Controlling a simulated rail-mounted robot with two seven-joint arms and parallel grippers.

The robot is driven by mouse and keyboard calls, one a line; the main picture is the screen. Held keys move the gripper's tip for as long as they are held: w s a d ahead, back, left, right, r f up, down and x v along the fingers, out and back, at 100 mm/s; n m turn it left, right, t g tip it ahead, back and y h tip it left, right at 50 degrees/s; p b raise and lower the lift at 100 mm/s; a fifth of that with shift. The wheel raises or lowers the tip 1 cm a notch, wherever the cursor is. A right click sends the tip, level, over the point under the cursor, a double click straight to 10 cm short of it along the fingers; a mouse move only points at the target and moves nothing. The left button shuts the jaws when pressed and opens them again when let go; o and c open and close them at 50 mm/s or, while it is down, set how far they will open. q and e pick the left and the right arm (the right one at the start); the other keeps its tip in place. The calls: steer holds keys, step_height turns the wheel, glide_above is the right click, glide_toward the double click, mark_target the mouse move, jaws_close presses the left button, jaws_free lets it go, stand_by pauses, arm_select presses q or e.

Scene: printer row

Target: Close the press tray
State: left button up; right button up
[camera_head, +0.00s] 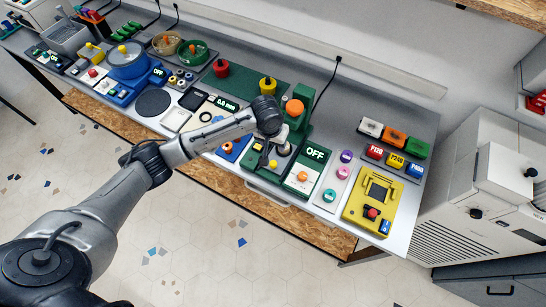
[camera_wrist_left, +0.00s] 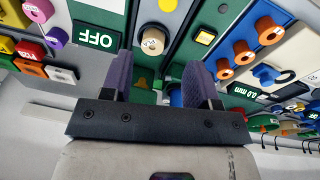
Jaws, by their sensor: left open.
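The green press (camera_head: 293,122) stands on the bench right of the middle, with an orange knob (camera_head: 294,107) on top. Its front panel carries an OFF display (camera_head: 315,153) and an orange button (camera_head: 303,176). The OFF display also shows upside down in the left wrist view (camera_wrist_left: 96,39). My left gripper (camera_head: 268,158) is at the press's front left, over its lower part. In the left wrist view its two dark purple fingers (camera_wrist_left: 160,72) stand apart with nothing clearly held between them. My gripper and wrist partly hide the press tray area, and I cannot make out the tray's position. My right gripper is not in view.
Right of the press are round buttons (camera_head: 343,172), a yellow device (camera_head: 372,200) and coloured blocks (camera_head: 394,139). Left are a blue box with orange knobs (camera_head: 234,148) and a 0.0 mm display (camera_head: 228,104). The bench is crowded; open floor lies in front.

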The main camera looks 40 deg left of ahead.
mark_target(273, 163)
arm_select(q)
steer(key=shift+g, duration=0.6)
steer(key=f, duration=1.2)
steer(key=shift+s+d+f+b, duration=0.1)
steer(key=shift+s+d+b, duration=0.05)
steer(key=shift+s+b, duration=0.2)
steer(key=shift+c, duration=0.3)
jaws_close()
